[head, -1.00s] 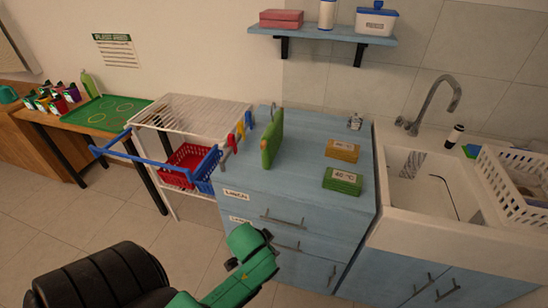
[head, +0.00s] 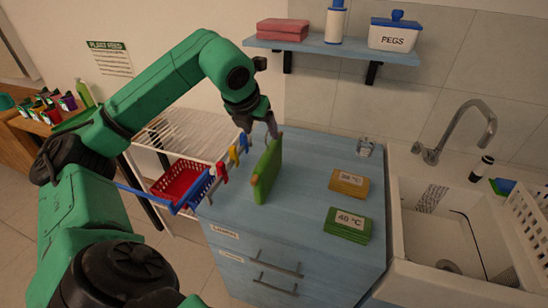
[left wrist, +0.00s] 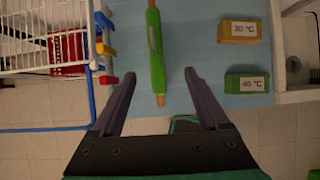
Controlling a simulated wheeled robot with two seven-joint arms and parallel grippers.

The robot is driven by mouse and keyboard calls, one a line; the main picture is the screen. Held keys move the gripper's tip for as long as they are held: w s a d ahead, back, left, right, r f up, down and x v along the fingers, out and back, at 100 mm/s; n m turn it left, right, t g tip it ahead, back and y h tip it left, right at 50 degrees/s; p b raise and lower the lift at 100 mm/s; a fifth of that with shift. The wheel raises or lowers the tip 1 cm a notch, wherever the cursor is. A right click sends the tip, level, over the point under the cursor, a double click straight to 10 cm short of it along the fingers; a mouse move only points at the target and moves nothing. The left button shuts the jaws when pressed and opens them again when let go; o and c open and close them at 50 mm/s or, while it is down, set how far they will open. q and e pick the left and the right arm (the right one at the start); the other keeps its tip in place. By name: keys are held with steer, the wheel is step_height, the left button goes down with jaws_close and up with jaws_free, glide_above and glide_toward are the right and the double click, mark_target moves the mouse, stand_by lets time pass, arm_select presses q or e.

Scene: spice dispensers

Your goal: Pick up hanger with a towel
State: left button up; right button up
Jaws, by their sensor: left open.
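The hanger with a green towel (head: 267,172) stands upright on the blue counter (head: 305,195). My left gripper (head: 259,130) is at the top rear end of the towel, above the counter. In the left wrist view the towel (left wrist: 156,55) runs up the picture, with the hanger's wooden end showing at its lower tip. The open fingers (left wrist: 160,76) lie on either side of its near end, with clear gaps. Whether the fingers are level with the hanger is hard to tell. My right gripper is in neither view.
Coloured clothes pegs (head: 232,156) line the counter's left edge, beside a white drying rack (head: 185,130) and red basket (head: 180,183). A yellow 30 °C block (head: 348,183) and green 40 °C block (head: 347,226) lie right of the towel. A sink (head: 440,225) is farther right.

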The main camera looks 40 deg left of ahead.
mark_target(268, 153)
arm_select(q)
steer(key=x, duration=0.4)
steer(key=shift+w+a+p, duration=0.4)
steer(key=shift+a, duration=0.05)
steer(key=f+p, duration=0.1)
steer(key=f, duration=0.1)
steer(key=w+f+p, duration=0.1)
steer(key=f, duration=0.1)
steer(key=shift+a+f+p, duration=0.15)
steer(key=shift+f+p, duration=0.05)
steer(key=shift+p, duration=0.15)
steer(key=p+x, duration=0.2)
steer(key=x, duration=0.3)
steer(key=shift+a+p, duration=0.2)
steer(key=shift+p, duration=0.1)
steer(key=shift+f, duration=0.25)
steer(key=shift+r, duration=0.1)
steer(key=shift+c, duration=0.9)
jaws_close()
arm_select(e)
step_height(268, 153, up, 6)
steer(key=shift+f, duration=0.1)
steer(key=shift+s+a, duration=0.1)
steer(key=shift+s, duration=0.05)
